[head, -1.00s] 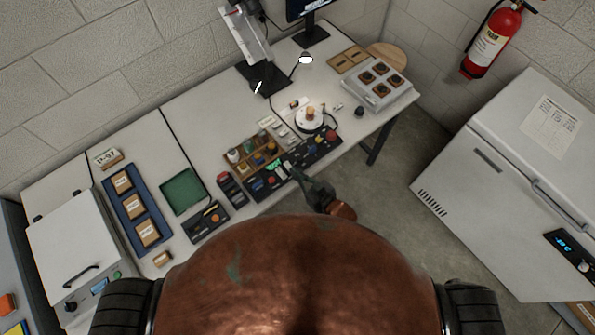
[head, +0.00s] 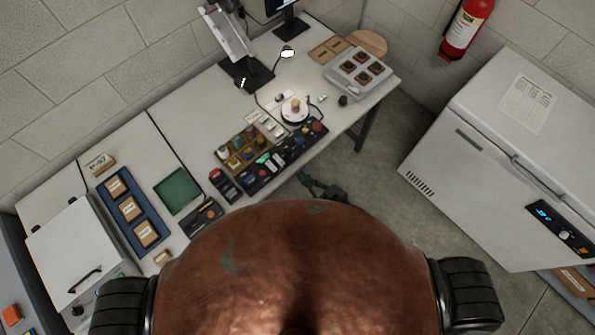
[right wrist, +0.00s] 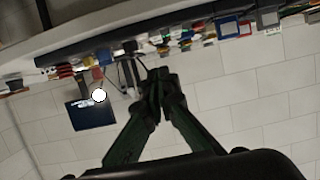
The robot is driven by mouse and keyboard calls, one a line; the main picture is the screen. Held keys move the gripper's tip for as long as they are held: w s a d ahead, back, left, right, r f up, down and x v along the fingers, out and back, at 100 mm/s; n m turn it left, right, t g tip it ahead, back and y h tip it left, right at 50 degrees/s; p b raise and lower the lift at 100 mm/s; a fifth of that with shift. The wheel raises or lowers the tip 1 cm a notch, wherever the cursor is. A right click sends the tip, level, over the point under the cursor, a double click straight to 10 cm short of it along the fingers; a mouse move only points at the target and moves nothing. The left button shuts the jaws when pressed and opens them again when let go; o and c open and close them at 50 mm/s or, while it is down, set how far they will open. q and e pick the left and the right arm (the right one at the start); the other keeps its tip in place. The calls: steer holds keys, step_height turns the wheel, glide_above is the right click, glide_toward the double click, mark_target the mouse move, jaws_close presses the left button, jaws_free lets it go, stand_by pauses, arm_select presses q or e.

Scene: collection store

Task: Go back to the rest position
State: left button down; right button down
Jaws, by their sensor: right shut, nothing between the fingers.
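My right gripper (head: 312,182) shows in the head view just above the large copper-coloured part of my own body, by the front edge of the long white worktable (head: 190,108). It is dark green, and its fingers are together with nothing between them. In the right wrist view the same gripper (right wrist: 158,82) shows its two fingertips meeting, with the table edge and wall beyond, upside down. My left gripper is not in view.
The table holds a wooden organiser (head: 243,147), a black tray (head: 285,158), a green mat (head: 177,191), a blue tray (head: 130,212) and a grey tray of dark pieces (head: 359,73). A white freezer (head: 480,150) stands right. A fire extinguisher (head: 467,28) hangs on the wall. Floor between is clear.

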steer(key=shift+s+d, duration=0.1)
steer(key=shift+s, duration=0.05)
steer(key=shift+f, duration=0.1)
stand_by(0.4)
steer(key=s+d+f+m+g+h+b, duration=0.1)
steer(key=s+d+f+h, duration=0.15)
steer(key=d+f, duration=0.65)
steer(key=s+d+f+m+g+h, duration=0.1)
steer(key=s+d+f+g+h, duration=0.2)
steer(key=f, duration=1)
steer(key=s+d+f+m+h+b, duration=0.1)
steer(key=s+d+f, duration=0.2)
steer(key=d+f, duration=0.65)
steer(key=s+d+f+m+g+h, duration=0.1)
steer(key=s+d+f+g, duration=0.1)
steer(key=s+f, duration=0.4)
steer(key=s+d+f+m+g+h+b, duration=0.1)
steer(key=s+f, duration=0.5)
steer(key=s, duration=0.8)
steer(key=s+d+f+m+g+h, duration=0.1)
steer(key=s+d+f+g, duration=0.2)
steer(key=s+f, duration=0.3)
steer(key=s+d, duration=0.1)
steer(key=s, duration=0.3)
steer(key=shift+s+d, duration=0.15)
steer(key=shift+d, duration=0.05)
